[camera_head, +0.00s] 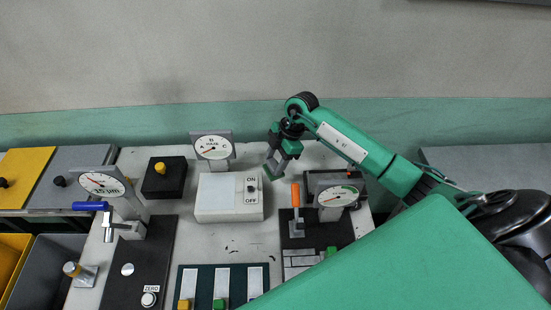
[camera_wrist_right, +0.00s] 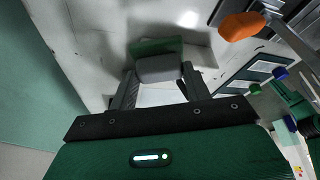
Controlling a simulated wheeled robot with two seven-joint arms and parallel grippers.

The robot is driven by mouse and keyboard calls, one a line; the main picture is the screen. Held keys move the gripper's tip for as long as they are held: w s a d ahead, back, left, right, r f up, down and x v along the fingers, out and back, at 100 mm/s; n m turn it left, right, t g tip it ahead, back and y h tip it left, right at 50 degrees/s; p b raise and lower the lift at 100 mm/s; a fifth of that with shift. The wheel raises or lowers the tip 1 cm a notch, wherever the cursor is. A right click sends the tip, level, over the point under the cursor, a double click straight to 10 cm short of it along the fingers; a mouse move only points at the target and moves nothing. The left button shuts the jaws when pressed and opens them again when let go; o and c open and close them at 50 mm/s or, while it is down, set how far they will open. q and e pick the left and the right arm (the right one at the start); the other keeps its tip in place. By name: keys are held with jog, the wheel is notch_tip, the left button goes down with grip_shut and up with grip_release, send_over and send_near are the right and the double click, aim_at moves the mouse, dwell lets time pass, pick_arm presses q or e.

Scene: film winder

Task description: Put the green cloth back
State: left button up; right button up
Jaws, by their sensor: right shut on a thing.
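My right gripper (camera_head: 277,158) hangs above the back of the white bench, right of the white ON/OFF box. In the right wrist view its two fingers (camera_wrist_right: 159,84) are closed on the sides of a grey block with a flat green layer on its far side, which I take to be the green cloth (camera_wrist_right: 157,45). In the head view the held cloth (camera_head: 274,170) is small and partly hidden by the fingers. It appears held just above the bench; I cannot tell whether it touches. My left gripper is in neither view.
The ON/OFF box (camera_head: 215,198) and a dial on a stand (camera_head: 213,147) are left of the gripper. An orange-handled lever (camera_head: 296,195) and another dial (camera_head: 338,196) stand close at right. A blue-handled crank (camera_head: 90,206) is far left. Bare bench lies beneath the gripper.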

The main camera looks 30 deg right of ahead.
jog(key=shift+f, duration=0.15)
jog(key=o, duration=0.9)
jog(key=shift+o, duration=0.2)
jog(key=shift+r, duration=0.25)
jog(key=b+v, duration=0.3)
jog(key=v, duration=0.9)
jog(key=shift+r+b, duration=0.4)
